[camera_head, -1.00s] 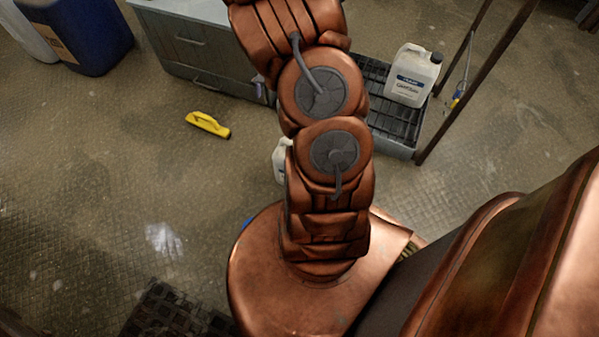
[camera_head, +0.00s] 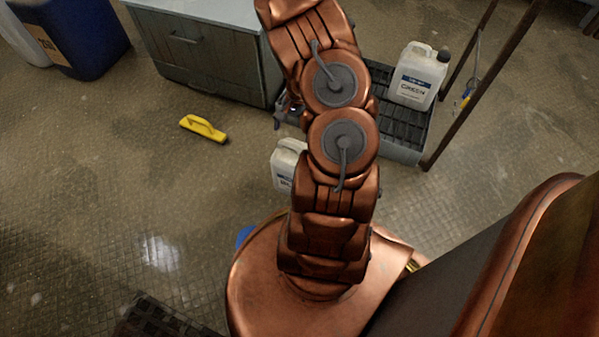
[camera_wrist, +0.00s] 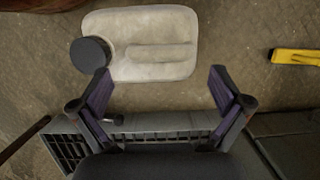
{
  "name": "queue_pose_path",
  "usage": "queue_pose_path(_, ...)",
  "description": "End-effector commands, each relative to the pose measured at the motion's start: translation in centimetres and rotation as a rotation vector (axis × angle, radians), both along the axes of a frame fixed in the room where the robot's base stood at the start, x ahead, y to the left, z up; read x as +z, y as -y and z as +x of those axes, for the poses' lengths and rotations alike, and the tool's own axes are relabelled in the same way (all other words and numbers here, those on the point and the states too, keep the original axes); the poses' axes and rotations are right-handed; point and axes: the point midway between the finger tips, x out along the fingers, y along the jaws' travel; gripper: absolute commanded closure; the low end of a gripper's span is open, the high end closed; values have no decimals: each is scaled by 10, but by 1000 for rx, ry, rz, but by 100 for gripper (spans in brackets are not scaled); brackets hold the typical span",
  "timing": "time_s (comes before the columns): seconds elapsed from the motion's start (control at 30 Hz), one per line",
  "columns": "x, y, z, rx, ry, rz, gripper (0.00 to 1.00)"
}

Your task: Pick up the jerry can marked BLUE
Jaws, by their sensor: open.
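A whitish jerry can (camera_head: 284,166) stands on the floor, partly hidden behind my arm; its dark label shows only in part and I cannot read it. From above, in the wrist view, a pale can with a black cap (camera_wrist: 150,45) lies just beyond my fingertips, its handle running sideways. My gripper (camera_wrist: 160,80) is open and empty, its two fingers spread near the can's lower edge.
A grey drawer cabinet (camera_head: 205,50) stands behind. A yellow tool (camera_head: 204,128) lies on the floor at left. A dark blue drum (camera_head: 85,40) stands at the far left. Floor at left is mostly clear.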

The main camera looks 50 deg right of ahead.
Motion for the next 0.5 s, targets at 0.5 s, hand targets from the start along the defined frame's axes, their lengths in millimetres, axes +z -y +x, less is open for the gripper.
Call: queue_pose_path(0.5, -40, -13, -3, 0, 1, -2, 0)
